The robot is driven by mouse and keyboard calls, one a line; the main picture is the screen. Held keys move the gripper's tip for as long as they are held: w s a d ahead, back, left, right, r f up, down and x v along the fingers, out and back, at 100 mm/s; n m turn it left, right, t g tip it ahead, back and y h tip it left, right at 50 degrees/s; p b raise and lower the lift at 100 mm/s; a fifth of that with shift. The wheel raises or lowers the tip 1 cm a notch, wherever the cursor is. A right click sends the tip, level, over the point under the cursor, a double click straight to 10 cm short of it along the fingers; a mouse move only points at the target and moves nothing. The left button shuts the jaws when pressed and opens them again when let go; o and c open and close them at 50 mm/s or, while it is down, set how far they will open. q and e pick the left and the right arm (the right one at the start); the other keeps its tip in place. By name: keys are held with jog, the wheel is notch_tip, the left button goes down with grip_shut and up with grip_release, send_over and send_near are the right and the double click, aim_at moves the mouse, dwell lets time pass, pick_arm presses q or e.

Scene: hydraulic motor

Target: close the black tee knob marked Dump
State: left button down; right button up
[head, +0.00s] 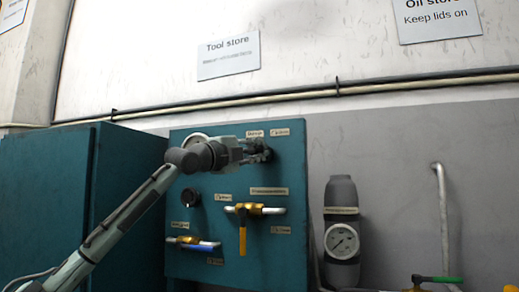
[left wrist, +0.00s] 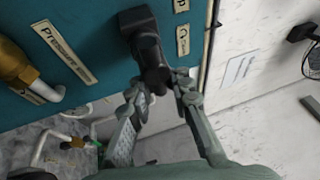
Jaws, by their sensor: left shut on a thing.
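The black tee knob (left wrist: 145,38) sticks out from the teal panel in the left wrist view. In the head view the knob (head: 264,151) is at the panel's upper part, just below small labels, one seeming to read Dump. My left gripper (head: 247,152) reaches it from the left. In the left wrist view the gripper's fingers (left wrist: 160,82) are on either side of the knob's near end and shut on it. The gripper partly hides the knob in the head view. My right gripper is in neither view.
The teal panel (head: 290,180) also carries a yellow-handled valve (head: 243,228), a blue-handled valve (head: 200,246) and a black round knob (head: 191,197). A grey cylinder with a gauge (head: 342,240) stands to the right. A teal cabinet (head: 50,200) is at left.

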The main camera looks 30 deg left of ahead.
pick_arm(q)
jog(key=shift+w+f+m, duration=0.1)
jog(key=shift+f+m, duration=0.2)
jog(key=c, duration=1.4)
grip_release()
jog(key=shift+a, duration=0.1)
jog(key=shift+c, duration=0.2)
jog(key=shift+r, duration=0.1)
jog(key=v, duration=1.2)
jog(key=shift+r, duration=0.15)
